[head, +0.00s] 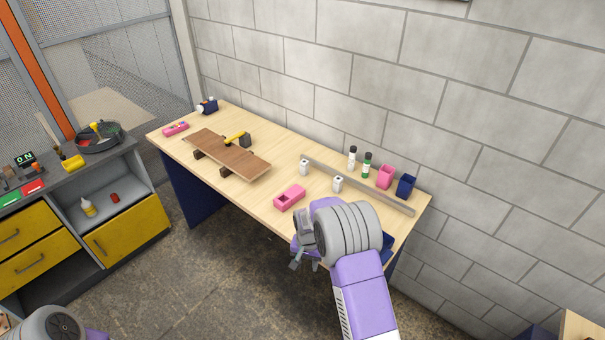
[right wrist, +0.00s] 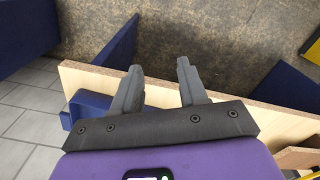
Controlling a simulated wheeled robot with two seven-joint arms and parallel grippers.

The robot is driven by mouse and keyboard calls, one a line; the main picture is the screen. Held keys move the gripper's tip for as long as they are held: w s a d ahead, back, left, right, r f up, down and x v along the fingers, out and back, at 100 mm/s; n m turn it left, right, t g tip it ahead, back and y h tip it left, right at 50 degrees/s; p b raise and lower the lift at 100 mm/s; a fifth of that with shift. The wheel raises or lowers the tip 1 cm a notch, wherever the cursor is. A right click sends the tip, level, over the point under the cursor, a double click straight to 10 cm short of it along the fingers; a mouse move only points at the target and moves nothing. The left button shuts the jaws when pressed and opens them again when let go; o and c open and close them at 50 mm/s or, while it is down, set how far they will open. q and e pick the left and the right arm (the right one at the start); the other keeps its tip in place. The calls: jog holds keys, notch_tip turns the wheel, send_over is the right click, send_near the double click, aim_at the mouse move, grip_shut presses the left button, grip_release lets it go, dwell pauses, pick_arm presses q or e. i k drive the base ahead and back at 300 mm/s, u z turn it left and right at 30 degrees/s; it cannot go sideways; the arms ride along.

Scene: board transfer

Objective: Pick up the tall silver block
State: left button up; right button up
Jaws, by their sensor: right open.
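Two small pale silver blocks stand on the wooden table: one (head: 304,167) near the left end of a long grey bar, the other (head: 338,184) farther right and nearer the front. I cannot tell clearly which is taller. My right gripper (head: 297,262) is at the front edge of the table, nearer me than both blocks and apart from them. In the right wrist view its two fingers (right wrist: 158,72) are apart with nothing between them, over the table edge and floor. No silver block shows in that view. My left gripper is out of view.
The long grey bar (head: 385,199) lies behind the blocks. A pink box (head: 289,197) is left of my right gripper. A brown board (head: 245,163) lies farther left.

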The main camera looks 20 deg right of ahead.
aim_at(338, 185)
jog(key=z, duration=0.2)
jog(key=i, duration=1.15)
jog(key=z, duration=0.6)
jog(key=i, duration=0.55)
jog(key=z, duration=0.05)
